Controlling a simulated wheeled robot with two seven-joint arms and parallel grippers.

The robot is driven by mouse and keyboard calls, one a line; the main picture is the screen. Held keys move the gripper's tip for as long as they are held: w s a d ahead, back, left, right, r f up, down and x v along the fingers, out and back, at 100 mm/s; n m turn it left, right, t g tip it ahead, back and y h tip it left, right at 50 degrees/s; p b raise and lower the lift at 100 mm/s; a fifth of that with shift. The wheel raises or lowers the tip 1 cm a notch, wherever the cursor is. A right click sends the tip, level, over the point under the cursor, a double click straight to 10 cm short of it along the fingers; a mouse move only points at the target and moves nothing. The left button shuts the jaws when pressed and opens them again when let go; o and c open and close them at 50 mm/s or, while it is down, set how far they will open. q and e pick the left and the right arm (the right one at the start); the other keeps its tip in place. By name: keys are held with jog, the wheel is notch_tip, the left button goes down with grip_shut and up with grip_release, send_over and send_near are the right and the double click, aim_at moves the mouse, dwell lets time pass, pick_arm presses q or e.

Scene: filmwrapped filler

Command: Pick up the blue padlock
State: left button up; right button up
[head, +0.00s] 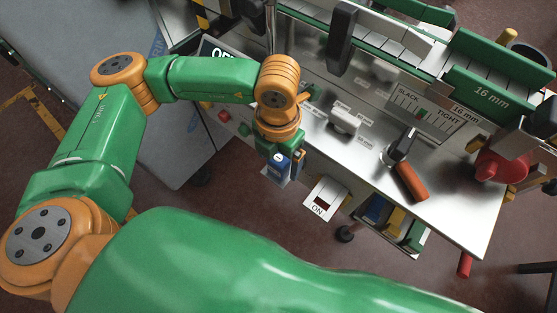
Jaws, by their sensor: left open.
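The blue padlock (277,169) shows near the middle, just left of the white switch plate marked ON, at the front edge of the metal machine. My left gripper (283,158) comes down over it from above, with its jaws open. The padlock's blue body shows just below and between the fingers. I cannot tell whether the fingers touch it. The gripper hides the padlock's upper part. My right gripper is not in view.
The switch plate (326,198) and an open bin (392,221) hang along the front edge.

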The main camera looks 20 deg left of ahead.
pick_arm(q)
jog(key=shift+s, duration=0.15)
jog(key=c, duration=0.7)
grip_shut()
